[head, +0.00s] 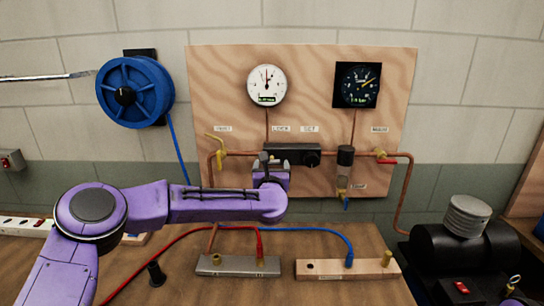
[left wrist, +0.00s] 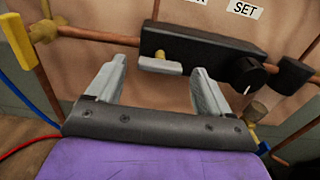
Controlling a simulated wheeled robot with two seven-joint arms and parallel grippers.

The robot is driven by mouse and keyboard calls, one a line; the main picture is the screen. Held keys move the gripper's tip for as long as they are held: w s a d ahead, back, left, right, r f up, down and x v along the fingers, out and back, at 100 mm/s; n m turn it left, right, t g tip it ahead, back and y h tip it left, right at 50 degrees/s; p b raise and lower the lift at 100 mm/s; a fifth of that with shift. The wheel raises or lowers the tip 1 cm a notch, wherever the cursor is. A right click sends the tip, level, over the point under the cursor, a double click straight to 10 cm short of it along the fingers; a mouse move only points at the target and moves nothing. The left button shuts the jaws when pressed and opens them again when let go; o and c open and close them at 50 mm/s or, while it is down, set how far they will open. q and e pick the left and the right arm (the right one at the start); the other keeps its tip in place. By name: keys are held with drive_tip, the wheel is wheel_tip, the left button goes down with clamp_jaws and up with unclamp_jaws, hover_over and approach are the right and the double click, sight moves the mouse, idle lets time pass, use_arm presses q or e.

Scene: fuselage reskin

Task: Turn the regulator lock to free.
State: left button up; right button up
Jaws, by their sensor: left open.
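The regulator (head: 292,152) is a black block on the wooden panel, under the LOCK (head: 281,128) and SET (head: 310,128) labels. It also shows in the left wrist view (left wrist: 205,52). Its lock (left wrist: 160,65) is a small pale grey bar with a brass pin, on the block's left part. The round black set knob (left wrist: 247,74) is right of it. My left gripper (head: 273,162) is open and empty in front of the regulator. In the left wrist view its fingers (left wrist: 160,76) stand on either side of the lock, apparently not touching it. My right gripper is out of view.
A yellow-handled valve (head: 218,150) and copper pipe lie left of the regulator. A red-handled valve (head: 384,157) is at right. Two gauges (head: 267,86) are above. Below, a grey manifold (head: 238,265) and a wooden block (head: 348,269) sit on the bench with red and blue hoses.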

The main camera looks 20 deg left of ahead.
sight(272, 163)
use_arm(q)
drive_tip(key=p+x, duration=0.1)
drive_tip(key=x, duration=0.1)
drive_tip(key=shift+w+a+r, duration=0.15)
drive_tip(key=shift+w+r, duration=0.05)
drive_tip(key=shift+w, duration=0.2)
drive_tip(key=shift+w+f, duration=0.1)
drive_tip(key=shift+w, duration=0.05)
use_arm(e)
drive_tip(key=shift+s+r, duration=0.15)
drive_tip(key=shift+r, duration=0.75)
use_arm(q)
drive_tip(key=c, duration=1)
drive_tip(key=shift+c, duration=0.2)
